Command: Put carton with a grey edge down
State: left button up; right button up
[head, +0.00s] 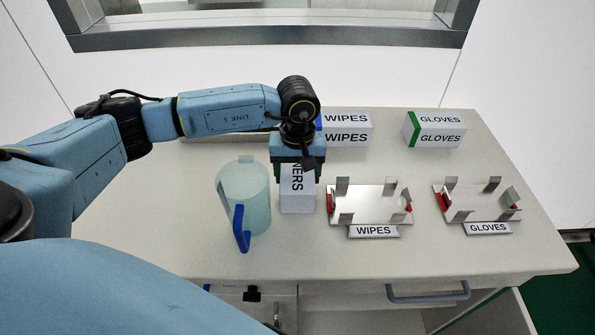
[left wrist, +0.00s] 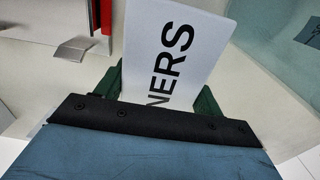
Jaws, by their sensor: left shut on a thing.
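My left gripper (head: 298,172) is shut on a white carton (head: 297,200) whose visible lettering ends in "NERS". The gripper holds it from above over the middle of the table, between the pitcher and the WIPES holder. In the left wrist view the carton (left wrist: 175,50) sits between the two dark green fingers. Its top is hidden by the gripper, and no grey edge shows clearly. I cannot tell whether its bottom touches the table. My right gripper is not in view.
A pale teal pitcher (head: 256,190) with a blue handle stands left of the carton. Metal holders labelled WIPES (head: 368,207) and GLOVES (head: 475,203) are to the right.

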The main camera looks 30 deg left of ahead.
pick_arm(q)
jog(key=shift+f, duration=0.1)
jog(key=o, duration=0.7)
jog(key=shift+f, duration=0.1)
jog(key=o, duration=0.5)
jog(key=shift+c, duration=0.2)
